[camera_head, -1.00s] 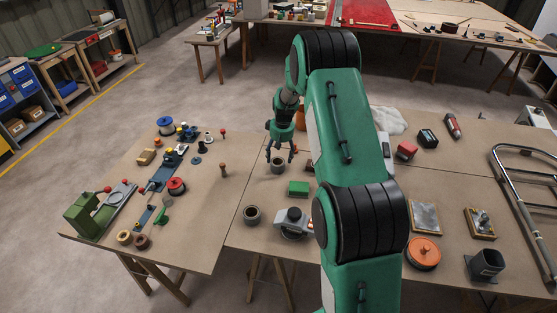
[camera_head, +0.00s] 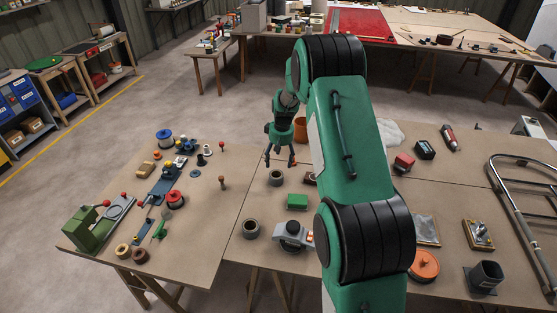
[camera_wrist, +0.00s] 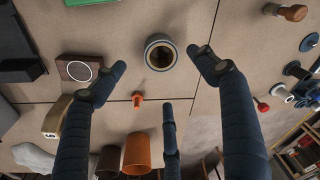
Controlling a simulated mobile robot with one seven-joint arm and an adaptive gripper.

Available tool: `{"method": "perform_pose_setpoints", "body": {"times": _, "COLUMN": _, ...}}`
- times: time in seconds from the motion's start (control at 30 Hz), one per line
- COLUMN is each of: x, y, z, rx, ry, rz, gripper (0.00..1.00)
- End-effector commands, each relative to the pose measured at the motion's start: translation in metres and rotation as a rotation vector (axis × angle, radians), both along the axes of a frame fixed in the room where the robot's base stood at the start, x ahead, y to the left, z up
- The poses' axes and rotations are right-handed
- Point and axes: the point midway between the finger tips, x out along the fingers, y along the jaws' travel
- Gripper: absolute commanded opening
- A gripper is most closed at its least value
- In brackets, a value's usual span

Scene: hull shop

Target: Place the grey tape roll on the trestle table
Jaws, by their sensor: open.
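My gripper (camera_head: 279,163) hangs just above and behind this roll. In the wrist view my gripper's fingers (camera_wrist: 160,75) are spread apart, with nothing between them; the roll lies beyond the fingertips, clear of them. A second, similar grey roll (camera_head: 251,229) stands nearer the front of the table.
A green block (camera_head: 297,201) and a grey device (camera_head: 292,235) stand in front of the roll. An orange pot (camera_head: 300,129) is behind, near my arm. Bare tabletop lies left of the roll.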

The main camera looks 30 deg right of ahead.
Motion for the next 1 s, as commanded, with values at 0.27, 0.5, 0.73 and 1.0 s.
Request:
{"method": "perform_pose_setpoints", "body": {"times": 0.27, "x": -0.001, "y": 0.004, "z": 0.008, "rx": -0.002, "ry": -0.004, "rz": 0.001, "gripper": 0.72}}
{"method": "perform_pose_setpoints", "body": {"times": 0.5, "x": -0.010, "y": 0.030, "z": 0.056, "rx": -0.012, "ry": -0.027, "rz": 0.004, "gripper": 0.72}}
{"method": "perform_pose_setpoints", "body": {"times": 0.73, "x": -0.035, "y": 0.075, "z": 0.127, "rx": -0.024, "ry": -0.061, "rz": 0.007, "gripper": 0.72}}
{"method": "perform_pose_setpoints", "body": {"times": 1.0, "x": -0.080, "y": 0.130, "z": 0.205, "rx": -0.036, "ry": -0.108, "rz": 0.009, "gripper": 0.72}}
